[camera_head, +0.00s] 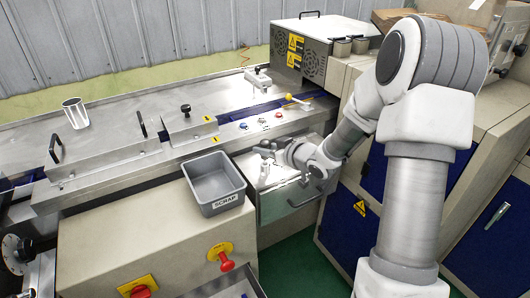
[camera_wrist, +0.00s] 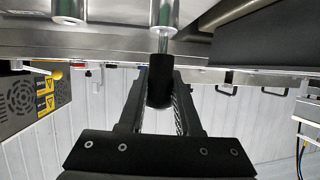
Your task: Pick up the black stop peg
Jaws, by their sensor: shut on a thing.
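The black stop peg (camera_wrist: 160,88) shows in the wrist view as a short black cylinder with a thin metal stem at its end. My gripper (camera_wrist: 160,76) has one finger on each side of the black part and is shut on it. The metal stem meets or overlaps a silver cylinder (camera_wrist: 164,12) in the picture; I cannot tell whether they touch. In the head view my gripper (camera_head: 264,150) is in front of the machine, over a steel panel (camera_head: 290,200). The peg is too small to make out there.
A grey scrap bin (camera_head: 214,183) stands to the left of my gripper. A metal cup (camera_head: 75,112) and a black knob (camera_head: 186,110) are on the steel bench behind. A red button (camera_head: 226,262) is on the beige cabinet. A yellow-tipped lever (camera_head: 289,95) is behind the gripper.

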